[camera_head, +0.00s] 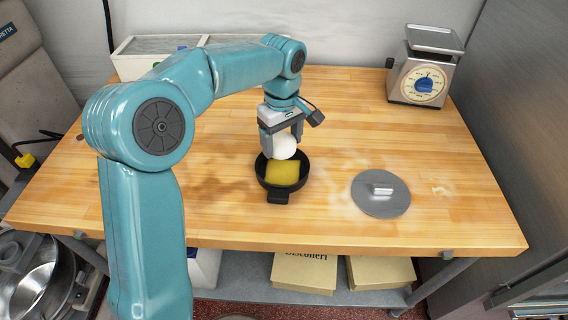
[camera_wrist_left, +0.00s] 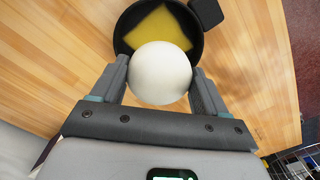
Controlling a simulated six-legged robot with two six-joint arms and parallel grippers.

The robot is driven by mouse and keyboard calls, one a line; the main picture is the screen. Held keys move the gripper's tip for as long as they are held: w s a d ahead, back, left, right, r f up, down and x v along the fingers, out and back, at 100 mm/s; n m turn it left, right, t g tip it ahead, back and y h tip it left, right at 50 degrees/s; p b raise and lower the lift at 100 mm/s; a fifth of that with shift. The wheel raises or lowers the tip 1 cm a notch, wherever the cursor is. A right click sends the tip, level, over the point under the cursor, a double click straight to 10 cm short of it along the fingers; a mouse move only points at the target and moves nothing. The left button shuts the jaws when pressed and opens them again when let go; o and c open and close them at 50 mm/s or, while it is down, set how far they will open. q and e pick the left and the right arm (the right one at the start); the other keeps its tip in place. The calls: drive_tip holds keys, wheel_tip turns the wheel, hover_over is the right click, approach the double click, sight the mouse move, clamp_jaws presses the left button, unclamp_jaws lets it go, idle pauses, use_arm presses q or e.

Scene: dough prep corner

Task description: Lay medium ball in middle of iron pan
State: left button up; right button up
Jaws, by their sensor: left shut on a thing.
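My left gripper (camera_head: 283,138) is shut on a white dough ball (camera_head: 284,147), one finger on each side. In the left wrist view the ball (camera_wrist_left: 160,73) sits between the two fingertips and hides part of the pan. The black iron pan (camera_head: 262,176) stands on the wooden table with its short handle toward the front edge. A yellow square piece (camera_head: 284,173) lies inside the pan. The ball is over the back part of the pan; whether it touches anything below I cannot tell. My right gripper is not in view.
A round grey metal lid (camera_head: 368,203) with a handle lies right of the pan. A kitchen scale (camera_head: 423,75) stands at the back right. A white bin (camera_head: 135,64) is at the back left. The table (camera_head: 345,120) is clear between them.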

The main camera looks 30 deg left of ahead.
sight(283, 149)
use_arm(q)
wheel_tip(283, 149, down, 3)
drive_tip(key=shift+d+f, duration=0.15)
drive_tip(key=shift+f, duration=0.05)
wheel_tip(283, 149, down, 4)
drive_tip(key=shift+w+f, duration=0.1)
drive_tip(key=shift+f, duration=0.1)
drive_tip(key=o, duration=0.9)
drive_tip(key=shift+c, duration=0.2)
